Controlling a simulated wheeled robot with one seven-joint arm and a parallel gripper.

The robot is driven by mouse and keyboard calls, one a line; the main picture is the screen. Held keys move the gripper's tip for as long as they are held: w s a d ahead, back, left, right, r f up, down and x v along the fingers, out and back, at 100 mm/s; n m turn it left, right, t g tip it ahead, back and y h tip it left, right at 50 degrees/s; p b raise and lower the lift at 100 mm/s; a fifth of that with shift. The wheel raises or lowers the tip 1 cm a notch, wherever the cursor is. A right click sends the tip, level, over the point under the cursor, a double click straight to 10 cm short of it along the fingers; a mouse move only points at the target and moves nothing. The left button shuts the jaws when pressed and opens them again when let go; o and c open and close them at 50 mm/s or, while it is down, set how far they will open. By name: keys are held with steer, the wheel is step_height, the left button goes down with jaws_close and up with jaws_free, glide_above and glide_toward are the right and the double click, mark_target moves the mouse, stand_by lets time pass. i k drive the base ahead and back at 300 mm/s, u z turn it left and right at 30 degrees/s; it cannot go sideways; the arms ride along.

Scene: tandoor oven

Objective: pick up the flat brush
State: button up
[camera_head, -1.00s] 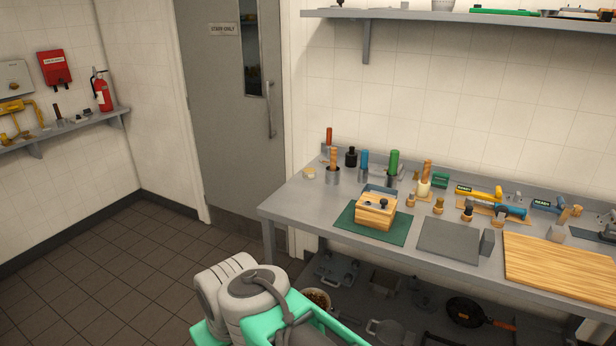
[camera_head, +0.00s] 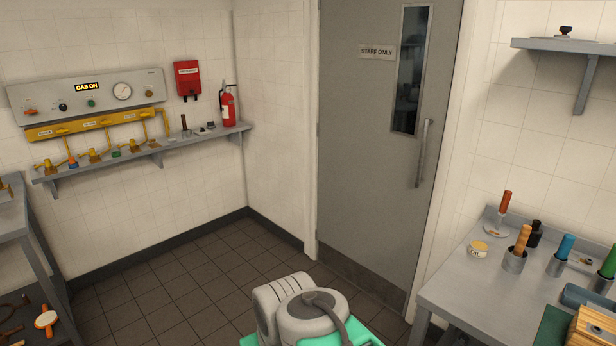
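I cannot make out a flat brush for certain in this view. On the right bench, several handled tools stand in metal cups: an orange wooden handle (camera_head: 522,240), a blue handle (camera_head: 565,248) and a green handle (camera_head: 609,262). Their lower ends are hidden in the cups. A red-handled tool (camera_head: 504,203) stands upright behind them. My gripper is not in view; only grey and mint parts of my own body show at the bottom centre.
The steel bench (camera_head: 462,296) fills the lower right, with a small tub (camera_head: 478,250) near its left end. The tiled floor (camera_head: 190,290) is clear up to the closed door (camera_head: 375,150).

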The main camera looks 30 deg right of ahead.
mark_target(526, 230)
steer(key=z, duration=0.15)
steer(key=i, duration=1.55)
steer(key=z, duration=0.7)
steer(key=i, duration=0.75)
steer(key=z, duration=1.6)
steer(key=i, duration=0.85)
steer(key=z, duration=0.7)
